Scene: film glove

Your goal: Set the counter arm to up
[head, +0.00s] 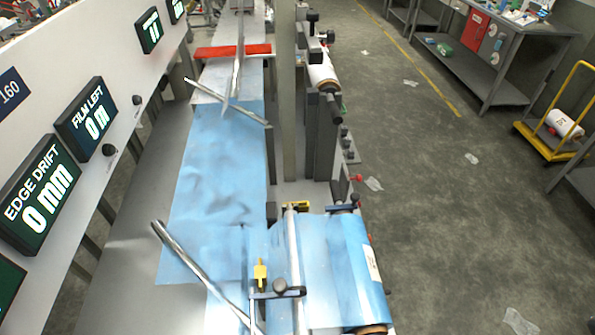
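I cannot tell for certain which part is the counter arm. A small dark bar (268,295) with a black round knob (280,286) lies across the blue film at the bottom middle, beside a steel roller (294,255). A yellow piece (260,273) stands upright near its left end. The bar looks roughly level. The blue film (215,180) runs over the machine bed, and a blue film roll (345,265) lies at the right. Neither of my grippers is in view.
A display panel at left reads FILM LEFT (87,119) 0 m and EDGE DRIFT (38,193) 0 mm. Slanted steel rods (190,260) cross the film. A grey post (287,100) rises behind. The right floor is open, with scraps, a yellow cart (553,140) and a workbench (500,70).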

